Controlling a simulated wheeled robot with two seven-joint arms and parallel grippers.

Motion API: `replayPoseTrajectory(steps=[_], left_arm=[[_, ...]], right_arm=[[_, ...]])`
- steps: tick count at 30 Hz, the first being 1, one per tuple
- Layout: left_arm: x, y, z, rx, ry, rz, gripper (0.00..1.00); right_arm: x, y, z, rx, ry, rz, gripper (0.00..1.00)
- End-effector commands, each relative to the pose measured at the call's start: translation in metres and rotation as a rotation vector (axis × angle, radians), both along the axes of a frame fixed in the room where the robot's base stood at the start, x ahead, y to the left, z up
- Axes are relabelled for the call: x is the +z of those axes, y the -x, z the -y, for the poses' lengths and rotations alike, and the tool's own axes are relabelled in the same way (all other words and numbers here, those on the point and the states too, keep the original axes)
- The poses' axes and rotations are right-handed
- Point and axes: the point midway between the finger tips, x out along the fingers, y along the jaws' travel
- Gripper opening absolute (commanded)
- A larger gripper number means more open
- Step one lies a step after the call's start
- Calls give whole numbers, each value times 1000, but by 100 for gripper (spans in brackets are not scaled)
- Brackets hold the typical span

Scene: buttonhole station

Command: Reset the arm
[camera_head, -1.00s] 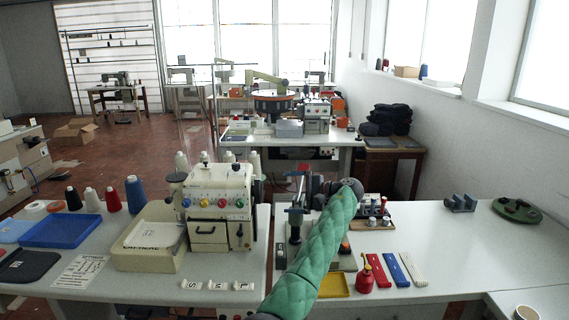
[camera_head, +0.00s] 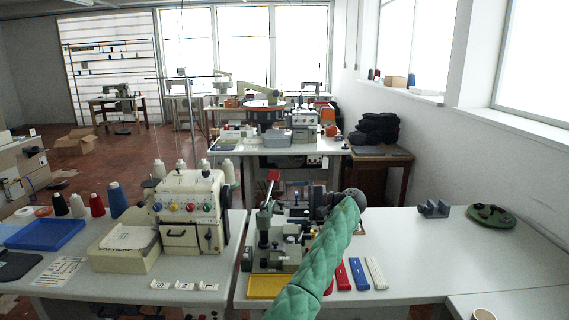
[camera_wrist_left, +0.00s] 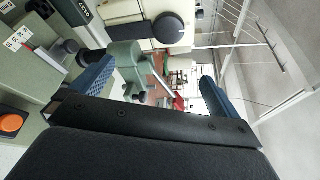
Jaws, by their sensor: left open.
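A green-grey bench machine (camera_head: 265,235) stands on the near table, with a lever arm that has a red handle (camera_head: 272,176) raised above it. My left arm, in a green padded sleeve, comes up from the bottom. Its dark left gripper (camera_head: 304,202) is just right of the machine in the head view. In the left wrist view my left gripper (camera_wrist_left: 155,90) has its two blue fingers wide apart with nothing held between them. Green machine parts (camera_wrist_left: 125,55) show by the upper finger area. The sleeve and wrist hide the machine's right side. My right gripper is not in view.
A cream sewing machine (camera_head: 190,210) stands left of the green machine. A yellow tray (camera_head: 268,286) lies in front. Red, blue and white strips (camera_head: 358,273) lie to the right of my arm. The table's right part (camera_head: 430,245) is mostly clear.

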Motion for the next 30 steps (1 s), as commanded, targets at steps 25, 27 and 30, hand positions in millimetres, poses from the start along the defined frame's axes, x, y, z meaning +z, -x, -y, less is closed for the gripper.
replayPoseTrajectory(steps=[25,27,30], left_arm=[[87,2,32,-162,717,422,100],[105,9,30,-187,824,473,100],[115,24,24,-218,983,528,100]], right_arm=[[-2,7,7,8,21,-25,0],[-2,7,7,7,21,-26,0],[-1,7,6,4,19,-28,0]])
